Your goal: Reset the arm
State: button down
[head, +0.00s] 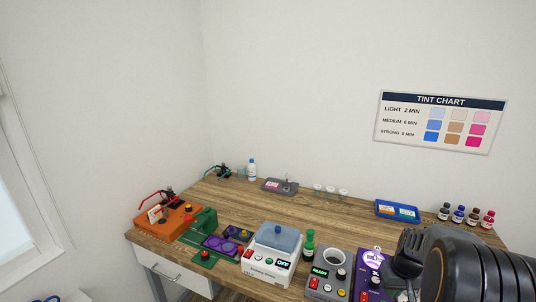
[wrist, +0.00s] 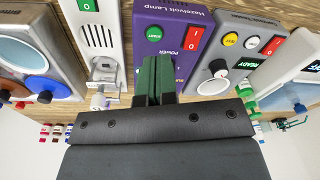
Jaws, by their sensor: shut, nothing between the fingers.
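My gripper (wrist: 155,80) shows in the wrist view with its two green fingers together and nothing between them. The fingers reach over the front of a purple device (wrist: 190,20) labelled as a lamp, with a green start button and a red power switch. I cannot tell whether they touch it. In the head view my dark arm fills the lower right corner, and the fingertips cannot be made out there.
The wooden table (head: 300,212) holds a white machine with a blue lid (head: 272,255), a grey device reading READY (head: 328,272), an orange device (head: 168,220), a blue tray (head: 383,212) and several small bottles (head: 458,215). The table's back middle is fairly clear.

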jog(key=s+a+r+t, duration=0.1)
jog(key=s+a+r, duration=0.2)
jog(key=a, duration=0.3)
jog(key=s+a+r+n+t, duration=0.1)
jog(key=s+a+r, duration=0.3)
jog(key=a, duration=0.3)
jog(key=s+a+r+t, duration=0.1)
jog(key=s+a+r, duration=0.2)
jog(key=a+r, duration=0.2)
jog(key=shift+s+a+r+t, duration=0.3)
jog(key=shift+s+a+r, duration=0.1)
jog(key=shift+a, duration=0.6)
dwell(5.2)
